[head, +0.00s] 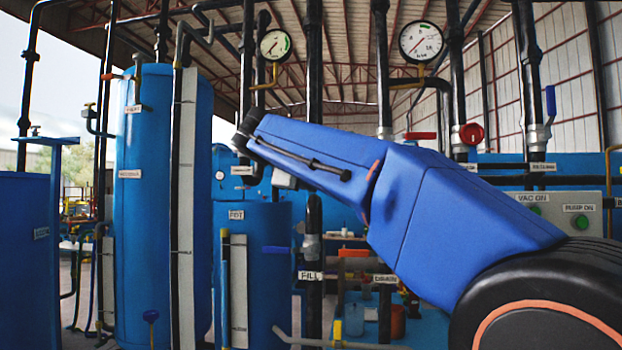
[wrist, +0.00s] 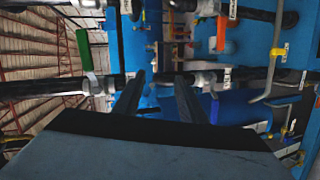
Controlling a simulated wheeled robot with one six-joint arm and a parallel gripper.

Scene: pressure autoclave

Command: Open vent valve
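My gripper (wrist: 160,78) shows in the wrist view with its two dark fingers apart and nothing clearly held between them. A dark pipe with pale fittings crosses behind the fingertips; I cannot tell whether they touch it. A green valve handle (wrist: 84,50) stands on this pipe, to the left of the fingers. No label I can read says vent, so I cannot tell which valve is the vent valve. In the head view my raised blue arm hides part of the pipes, and the fingers cannot be made out.
A tall blue tank (head: 133,220) stands at the left, with a shorter blue tank (head: 262,290) beside it. Upright pipes carry a red handle (head: 420,136), a red handwheel (head: 470,134) and a blue lever (head: 550,100). Two gauges hang above. The surroundings are crowded.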

